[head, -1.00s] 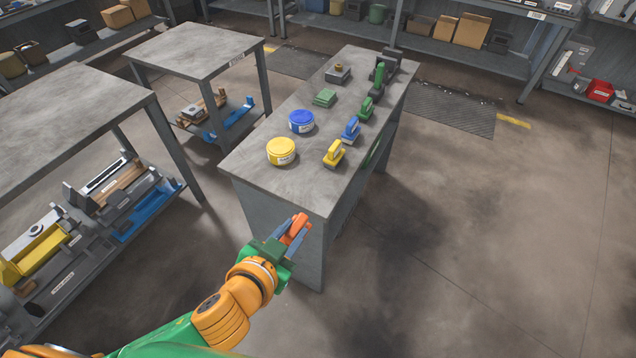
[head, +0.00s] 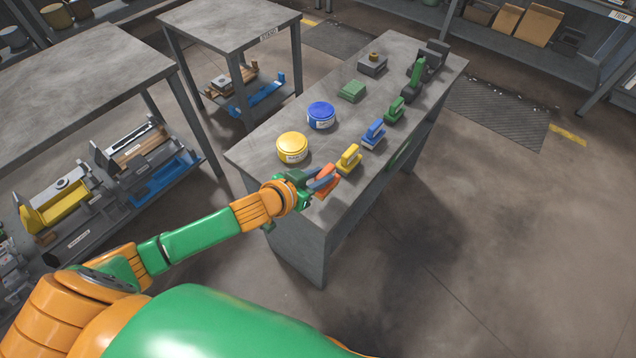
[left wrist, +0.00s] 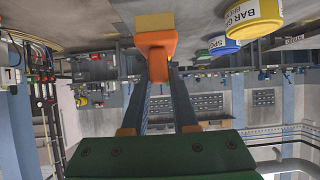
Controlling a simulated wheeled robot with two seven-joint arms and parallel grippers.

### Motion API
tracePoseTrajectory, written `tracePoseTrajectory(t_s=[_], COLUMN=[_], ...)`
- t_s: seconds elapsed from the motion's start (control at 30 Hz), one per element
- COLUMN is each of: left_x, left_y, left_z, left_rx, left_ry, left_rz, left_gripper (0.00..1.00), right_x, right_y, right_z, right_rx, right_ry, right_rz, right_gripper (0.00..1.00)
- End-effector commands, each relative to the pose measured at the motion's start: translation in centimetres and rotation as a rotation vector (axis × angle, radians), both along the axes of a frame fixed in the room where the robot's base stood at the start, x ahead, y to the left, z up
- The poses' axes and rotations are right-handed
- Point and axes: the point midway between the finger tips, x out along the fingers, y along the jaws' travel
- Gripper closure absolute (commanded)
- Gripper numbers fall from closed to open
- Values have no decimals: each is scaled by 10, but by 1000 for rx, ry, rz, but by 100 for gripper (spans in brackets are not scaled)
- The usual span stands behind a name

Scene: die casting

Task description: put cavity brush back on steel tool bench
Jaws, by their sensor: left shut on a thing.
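The steel tool bench (head: 262,152) is the long grey table in the middle of the head view. My left gripper (head: 318,184) is over its near end, shut on an orange brush (head: 327,178), which I take to be the cavity brush. In the left wrist view the orange handle (left wrist: 156,50) sits between the fingertips of the left gripper (left wrist: 158,75). I cannot tell whether the brush touches the bench top. A yellow brush (head: 348,159) stands just beyond it, then a blue brush (head: 373,134) and a green brush (head: 394,110). My right gripper is not in view.
A yellow tub (head: 292,148) and a blue tub (head: 321,116) stand left of the brushes. Green pads (head: 352,91) and a grey block (head: 372,65) lie farther back. Another table (head: 225,25) stands to the left. Open floor lies right of the bench.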

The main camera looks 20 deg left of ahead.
Motion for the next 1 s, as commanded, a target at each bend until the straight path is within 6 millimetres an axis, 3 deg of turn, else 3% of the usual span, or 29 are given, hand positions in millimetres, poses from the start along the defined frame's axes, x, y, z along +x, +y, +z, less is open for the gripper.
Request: tracePoseTrajectory(t_s=[0.17, 0.3, 0.57, 0.6, 0.7, 1.0], left_x=[15, 14, 14, 14, 13, 13], left_y=[11, 10, 10, 10, 10, 10], left_z=[-26, -50, -53, -53, -53, -52], left_rx=[1, 0, 1, 0, 0, 1], left_ry=[1, 2, 0, 1, 1, 1], left_rz=[1, 0, -3, -2, -2, -3], left_gripper=[100, 100, 100, 70, 43, 43], right_x=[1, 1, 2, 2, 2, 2], right_y=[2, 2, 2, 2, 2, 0], right_z=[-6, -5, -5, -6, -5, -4], right_rx=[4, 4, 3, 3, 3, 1], right_ry=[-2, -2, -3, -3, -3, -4], right_rz=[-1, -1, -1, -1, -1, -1], right_gripper=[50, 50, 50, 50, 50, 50])
